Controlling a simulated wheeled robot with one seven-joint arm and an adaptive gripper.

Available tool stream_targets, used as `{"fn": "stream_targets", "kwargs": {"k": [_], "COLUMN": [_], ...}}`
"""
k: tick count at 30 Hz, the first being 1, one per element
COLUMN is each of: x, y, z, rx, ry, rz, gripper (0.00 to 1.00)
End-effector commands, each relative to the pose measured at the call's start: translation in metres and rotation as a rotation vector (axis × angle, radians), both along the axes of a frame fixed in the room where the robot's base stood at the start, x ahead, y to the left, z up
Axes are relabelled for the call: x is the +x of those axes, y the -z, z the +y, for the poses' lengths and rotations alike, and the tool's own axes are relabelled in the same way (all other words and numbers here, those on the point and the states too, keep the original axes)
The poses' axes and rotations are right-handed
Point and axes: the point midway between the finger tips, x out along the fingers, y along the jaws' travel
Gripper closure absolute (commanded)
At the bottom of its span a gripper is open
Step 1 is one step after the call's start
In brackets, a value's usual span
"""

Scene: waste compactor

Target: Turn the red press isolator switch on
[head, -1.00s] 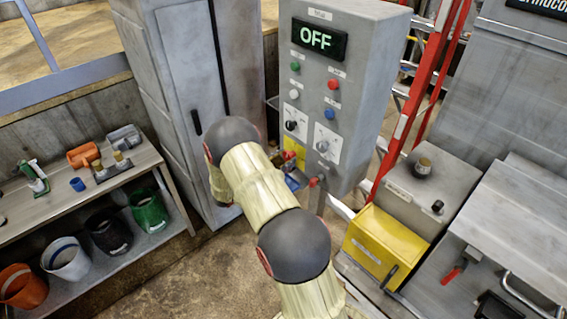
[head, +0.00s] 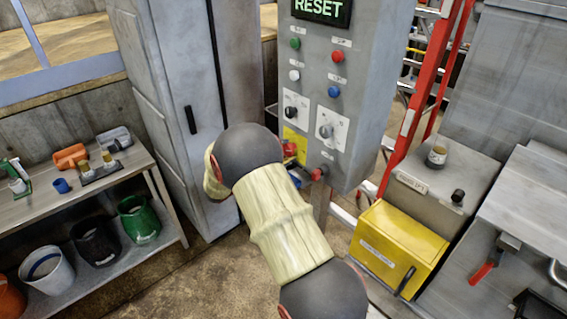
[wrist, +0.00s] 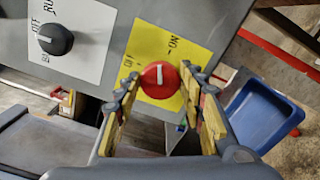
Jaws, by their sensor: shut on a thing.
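The red isolator switch (wrist: 160,80) is a round knob with a white line on a yellow plate (wrist: 190,47) marked OFF and ON. In the wrist view the white line stands near upright, between the two words. My gripper (wrist: 157,84) is shut on the knob, with one finger on its left and one on its right. In the head view the yellow plate (head: 296,138) shows at the lower left of the grey control panel (head: 352,75), and my arm hides most of the gripper. The panel's display (head: 321,9) reads RESET.
A black knob (wrist: 55,39) on a white plate sits beside the yellow plate. A blue bin (wrist: 262,113) is below right. A grey cabinet (head: 175,90) stands left of the panel, a red ladder (head: 418,100) right. A yellow box (head: 397,248) is at lower right.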

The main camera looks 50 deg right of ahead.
Motion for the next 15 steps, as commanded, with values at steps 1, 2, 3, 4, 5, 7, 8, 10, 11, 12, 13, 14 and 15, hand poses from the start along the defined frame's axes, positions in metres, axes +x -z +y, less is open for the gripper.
{"fn": "stream_targets", "kwargs": {"k": [1, 2, 3, 4, 5, 7, 8, 10, 11, 12, 13, 14, 15], "x": [-0.0003, -0.0004, -0.0006, -0.0006, -0.0007, -0.0007, -0.0007, -0.0008, -0.0007, -0.0007, -0.0007, -0.0007, -0.0007], "y": [0.0068, 0.007, 0.0068, 0.007, 0.0073, 0.007, 0.0072, 0.0068, 0.0066, 0.0067, 0.0066, 0.0065, 0.0061], "z": [0.0, 0.0, 0.0001, 0.0001, 0.0001, 0.0001, 0.0001, 0.0, 0.0, 0.0, 0.0, 0.0001, 0.0001], "rx": [-0.005, -0.008, -0.012, -0.015, -0.018, -0.024, -0.025, -0.03, -0.033, -0.034, -0.036, -0.038, -0.04], "ry": [0.001, 0.001, 0.001, 0.001, 0.001, 0.001, 0.001, 0.001, 0.001, 0.0, 0.0, 0.0, 0.0], "rz": [-0.044, -0.071, -0.106, -0.13, -0.156, -0.211, -0.232, -0.278, -0.298, -0.319, -0.336, -0.35, -0.368], "gripper": [0.85, 0.85, 0.85, 0.85, 0.85, 0.85, 0.85, 0.85, 0.85, 0.85, 0.85, 0.85, 0.85]}}
